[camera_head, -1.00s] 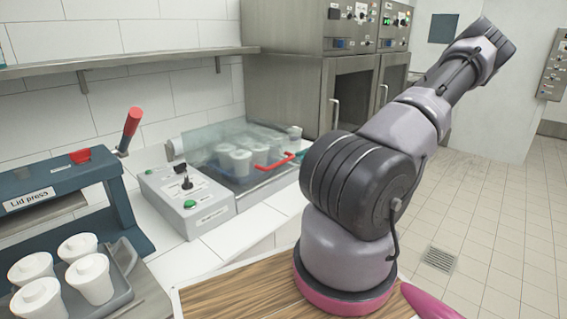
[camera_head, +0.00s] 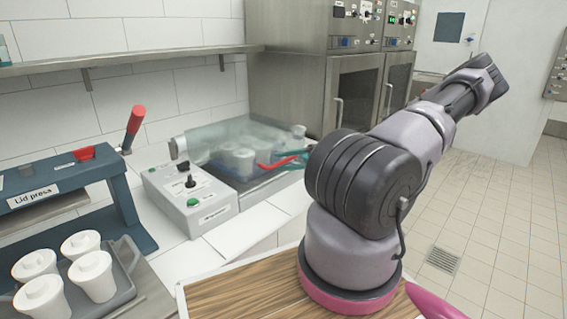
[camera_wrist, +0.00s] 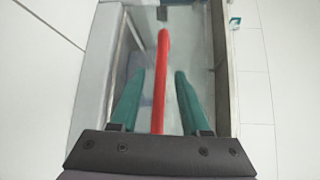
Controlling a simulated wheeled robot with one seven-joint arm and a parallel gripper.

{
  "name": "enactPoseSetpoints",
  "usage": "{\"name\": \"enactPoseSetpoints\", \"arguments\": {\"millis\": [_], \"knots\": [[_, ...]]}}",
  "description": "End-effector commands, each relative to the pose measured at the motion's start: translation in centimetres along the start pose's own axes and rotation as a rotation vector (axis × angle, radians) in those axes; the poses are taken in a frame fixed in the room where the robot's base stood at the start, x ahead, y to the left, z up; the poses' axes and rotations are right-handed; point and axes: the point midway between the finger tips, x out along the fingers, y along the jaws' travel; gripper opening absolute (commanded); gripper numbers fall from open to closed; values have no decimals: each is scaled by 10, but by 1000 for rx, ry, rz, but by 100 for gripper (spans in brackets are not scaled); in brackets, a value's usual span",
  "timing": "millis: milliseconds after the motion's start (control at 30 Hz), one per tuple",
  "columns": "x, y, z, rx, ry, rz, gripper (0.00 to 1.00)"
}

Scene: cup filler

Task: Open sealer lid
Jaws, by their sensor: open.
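The sealer (camera_head: 190,202) stands on the white tiled counter, a grey control box with a green button at its front. The lid's red handle (camera_head: 277,163) is at the right edge. In the wrist view the red handle (camera_wrist: 160,85) runs upright between the two teal fingers of my gripper (camera_wrist: 160,100). The fingers are open, one on each side of the handle, with gaps visible. In the head view the teal fingertips show close by the handle; the rest of my gripper is hidden behind my arm.
A lid press (camera_head: 60,190) with a red-topped lever stands at left. In front of it is a tray (camera_head: 128,285) with several white cups. A shelf (camera_head: 130,62) runs along the wall. Steel cabinets (camera_head: 360,90) stand behind the sealer.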

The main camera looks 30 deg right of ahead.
Motion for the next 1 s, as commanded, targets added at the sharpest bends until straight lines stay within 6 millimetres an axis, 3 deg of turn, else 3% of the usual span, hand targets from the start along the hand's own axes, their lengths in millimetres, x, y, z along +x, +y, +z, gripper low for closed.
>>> {"name": "enactPoseSetpoints", "arguments": {"millis": [333, 367, 467, 500, 1000], "knots": [[6, 0, 0, 1, 0, 0, 46], [6, 0, 0, 1, 0, 0, 42], [5, 0, 0, 1, 0, 0, 4], [5, 0, 0, 1, 0, 0, 0], [5, 0, 0, 0, 0, 0, 0]]}}
